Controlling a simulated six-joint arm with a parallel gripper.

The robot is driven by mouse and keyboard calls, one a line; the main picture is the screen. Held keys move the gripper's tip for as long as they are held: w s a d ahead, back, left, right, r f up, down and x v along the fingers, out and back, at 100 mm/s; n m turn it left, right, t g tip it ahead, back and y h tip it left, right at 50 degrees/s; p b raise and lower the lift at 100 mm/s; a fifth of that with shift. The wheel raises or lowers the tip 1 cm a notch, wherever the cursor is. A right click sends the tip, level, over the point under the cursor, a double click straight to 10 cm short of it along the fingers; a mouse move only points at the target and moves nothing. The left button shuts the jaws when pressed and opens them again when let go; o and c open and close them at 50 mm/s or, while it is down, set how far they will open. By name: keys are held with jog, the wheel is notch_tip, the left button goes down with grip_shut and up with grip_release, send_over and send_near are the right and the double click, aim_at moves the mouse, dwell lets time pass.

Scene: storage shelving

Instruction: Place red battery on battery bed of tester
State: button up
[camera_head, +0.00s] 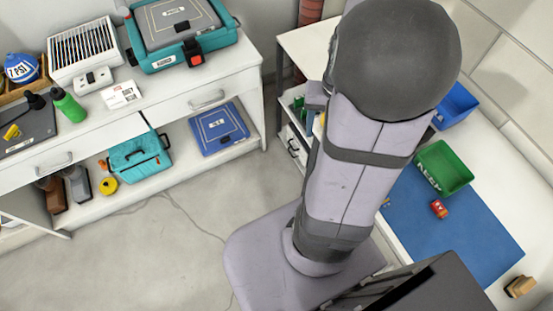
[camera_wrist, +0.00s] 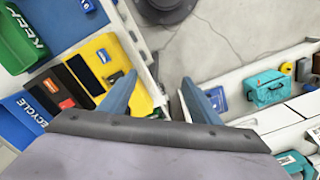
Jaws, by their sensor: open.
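A small red object (camera_head: 438,209), which looks like the red battery, lies on the blue mat (camera_head: 470,240) in the head view. Its details are too small to read. In the wrist view a yellow device with dark panels (camera_wrist: 122,62), which looks like the tester, stands left of my gripper (camera_wrist: 158,80). A small orange-red patch (camera_wrist: 67,104) shows on its dark part; I cannot tell what it is. The battery bed cannot be made out. My gripper is open, with nothing visible between its fingers. The arm hides it in the head view.
A green bin (camera_head: 443,167) and a blue bin (camera_head: 455,104) stand along the right-hand worktop. A brown wooden object (camera_head: 520,286) lies near the mat's corner. The left bench (camera_head: 160,105) holds cases and tools, with a teal bag (camera_head: 139,158) below. Grey floor between is clear.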

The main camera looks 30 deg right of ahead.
jog(key=a+f+n, duration=0.1)
jog(key=a+n, duration=0.5)
jog(key=a, duration=1.1)
jog(key=shift+s+a+n, duration=0.2)
jog(key=shift+s+n, duration=0.1)
jog(key=shift+s, duration=0.15)
jog(key=c, duration=0.4)
jog(key=shift+o, duration=0.2)
jog(key=shift+d+f, duration=0.1)
